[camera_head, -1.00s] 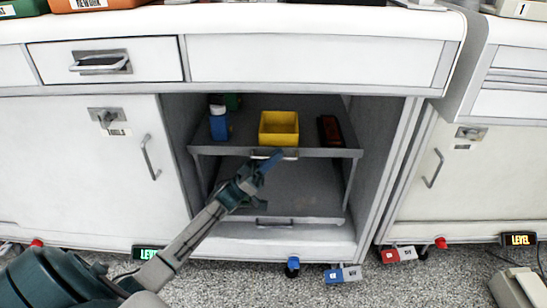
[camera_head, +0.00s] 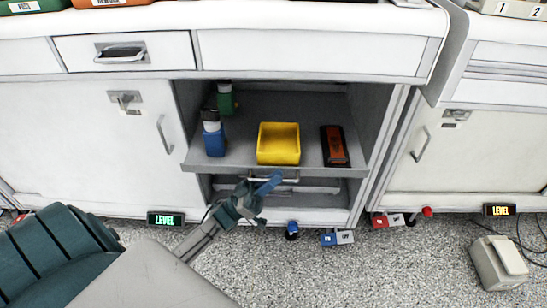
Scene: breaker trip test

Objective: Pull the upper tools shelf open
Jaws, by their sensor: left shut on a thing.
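The upper tools shelf (camera_head: 230,168) is a grey sliding tray in the open cabinet bay, drawn out toward me past the bay's front. On it are a yellow bin (camera_head: 278,144), a black and orange tool (camera_head: 334,146), a blue bottle (camera_head: 214,140) and a green bottle (camera_head: 226,101). My left gripper (camera_head: 268,181) is shut on the handle (camera_head: 288,175) at the shelf's front edge, below the yellow bin. The fingers hide part of the handle. My right gripper is not in view.
A lower shelf (camera_head: 322,188) sits further back beneath, mostly hidden. Closed cabinet doors (camera_head: 80,150) flank the bay. A drawer (camera_head: 170,50) and worktop are above. A grey box (camera_head: 498,263) with cables lies on the speckled floor at right.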

